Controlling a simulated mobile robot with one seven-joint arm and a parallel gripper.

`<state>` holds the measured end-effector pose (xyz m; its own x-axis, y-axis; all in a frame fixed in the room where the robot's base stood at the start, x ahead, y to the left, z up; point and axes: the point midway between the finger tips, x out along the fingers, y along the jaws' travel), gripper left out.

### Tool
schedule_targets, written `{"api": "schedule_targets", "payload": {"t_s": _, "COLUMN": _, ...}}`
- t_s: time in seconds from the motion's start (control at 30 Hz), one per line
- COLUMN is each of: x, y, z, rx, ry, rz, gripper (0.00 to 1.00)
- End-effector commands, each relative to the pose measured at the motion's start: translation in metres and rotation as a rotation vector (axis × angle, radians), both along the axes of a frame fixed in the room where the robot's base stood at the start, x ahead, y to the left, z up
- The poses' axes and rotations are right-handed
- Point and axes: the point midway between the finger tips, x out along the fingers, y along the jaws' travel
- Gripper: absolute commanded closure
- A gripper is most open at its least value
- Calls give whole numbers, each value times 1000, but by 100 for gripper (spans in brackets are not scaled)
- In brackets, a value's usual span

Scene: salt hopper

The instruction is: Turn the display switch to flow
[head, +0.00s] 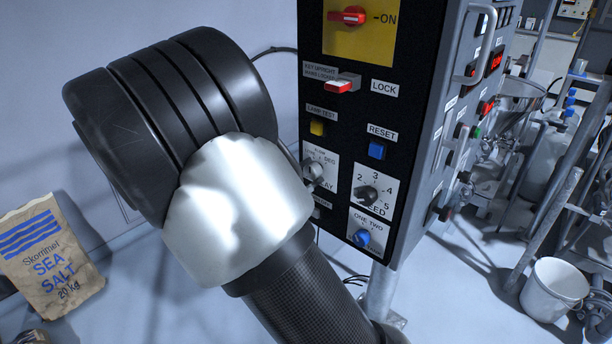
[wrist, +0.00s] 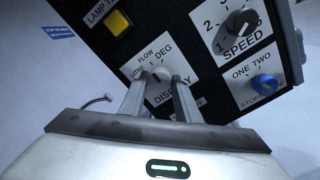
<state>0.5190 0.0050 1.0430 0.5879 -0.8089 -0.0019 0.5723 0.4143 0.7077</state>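The display switch (wrist: 159,74) is a round grey knob on a white plate marked LITRE, FLOW and DEG, on the black panel. In the wrist view my gripper (wrist: 160,80) reaches up to it, with one finger on each side of the knob. The fingers are apart with the knob between their tips; I cannot tell whether they press on it. The knob's pointer is too hidden to read. In the head view the switch (head: 313,171) shows just right of my wrist, and my fingers are mostly hidden behind my arm.
Close by are the speed knob (head: 367,195), the blue ONE/TWO knob (head: 362,238), the yellow lamp test button (head: 317,127), the blue reset button (head: 377,150) and the red lock key switch (head: 339,86). A salt sack (head: 48,257) and a white bucket (head: 553,289) stand clear.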

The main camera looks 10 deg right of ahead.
Motion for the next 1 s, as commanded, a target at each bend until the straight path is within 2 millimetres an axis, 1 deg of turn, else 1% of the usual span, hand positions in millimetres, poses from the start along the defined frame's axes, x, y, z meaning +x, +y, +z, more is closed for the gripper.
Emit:
{"api": "schedule_targets", "payload": {"t_s": 0.03, "x": 0, "y": 0, "z": 0, "rx": 0, "ry": 1, "rz": 1, "gripper": 61}}
{"api": "schedule_targets", "payload": {"t_s": 0.07, "x": 0, "y": 0, "z": 0, "rx": 0, "ry": 1, "rz": 1, "gripper": 56}}
{"api": "schedule_targets", "payload": {"t_s": 0.1, "x": 0, "y": 0, "z": 0, "rx": -1, "ry": 1, "rz": 0, "gripper": 54}}
{"api": "schedule_targets", "payload": {"t_s": 0.37, "x": 0, "y": 0, "z": 0, "rx": -2, "ry": 0, "rz": 0, "gripper": 54}}
{"api": "schedule_targets", "payload": {"t_s": 0.5, "x": -5, "y": 8, "z": 1, "rx": -2, "ry": 0, "rz": 1, "gripper": 54}}
{"api": "schedule_targets", "payload": {"t_s": 0.57, "x": -10, "y": 15, "z": 1, "rx": -1, "ry": 0, "rz": 4, "gripper": 54}}
{"api": "schedule_targets", "payload": {"t_s": 0.67, "x": -22, "y": 32, "z": 1, "rx": -1, "ry": 0, "rz": 5, "gripper": 54}}
{"api": "schedule_targets", "payload": {"t_s": 1.0, "x": -71, "y": 100, "z": 1, "rx": -1, "ry": 2, "rz": 4, "gripper": 54}}
